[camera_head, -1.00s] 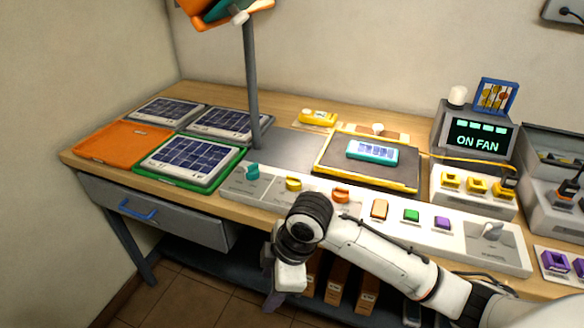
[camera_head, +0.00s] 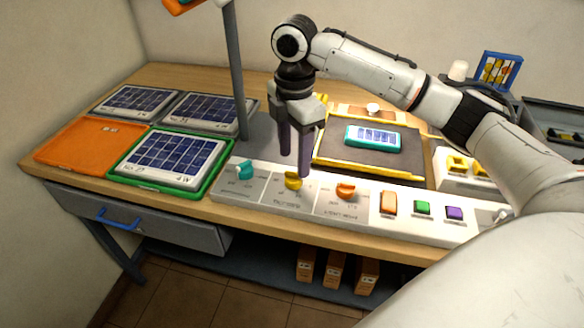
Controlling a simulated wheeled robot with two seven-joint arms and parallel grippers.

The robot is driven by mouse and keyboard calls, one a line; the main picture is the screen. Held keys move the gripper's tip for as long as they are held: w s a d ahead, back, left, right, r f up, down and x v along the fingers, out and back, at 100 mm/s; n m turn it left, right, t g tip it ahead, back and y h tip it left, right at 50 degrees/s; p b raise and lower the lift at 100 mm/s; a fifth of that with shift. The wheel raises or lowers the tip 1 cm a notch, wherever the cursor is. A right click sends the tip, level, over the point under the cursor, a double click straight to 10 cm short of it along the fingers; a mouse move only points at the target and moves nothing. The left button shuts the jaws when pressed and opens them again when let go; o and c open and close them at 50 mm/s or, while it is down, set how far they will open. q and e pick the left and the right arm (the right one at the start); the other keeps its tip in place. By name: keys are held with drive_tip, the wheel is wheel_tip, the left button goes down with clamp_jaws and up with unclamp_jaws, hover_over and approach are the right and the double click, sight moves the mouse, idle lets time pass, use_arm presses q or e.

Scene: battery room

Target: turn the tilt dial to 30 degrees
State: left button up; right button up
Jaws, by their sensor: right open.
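Three dials sit on the white control panel (camera_head: 330,217) along the front of the bench: a teal dial (camera_head: 244,170), a yellow dial (camera_head: 293,181) and an orange dial (camera_head: 346,190). The small print by them is too blurred for me to tell which one is the tilt dial or read its setting. My right gripper (camera_head: 294,165) is open and points down, with two dark fingers apart. Its fingertips are close above or behind the yellow dial; I cannot tell whether they touch it. My left gripper is not in view.
A grey post (camera_head: 237,80) rises left of my right gripper. Solar panels (camera_head: 165,153) and an orange tray (camera_head: 88,141) fill the left side. A black mat (camera_head: 408,145) with a teal device (camera_head: 373,137) lies behind the panel. Coloured buttons (camera_head: 422,207) line its right part.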

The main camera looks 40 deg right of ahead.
sight(294, 173)
wheel_tip(294, 173, down, 5)
drive_tip(key=shift+w+f, duration=0.1)
drive_tip(key=shift+f, duration=0.1)
drive_tip(key=c, duration=1.1)
drive_tip(key=shift+o, duration=0.2)
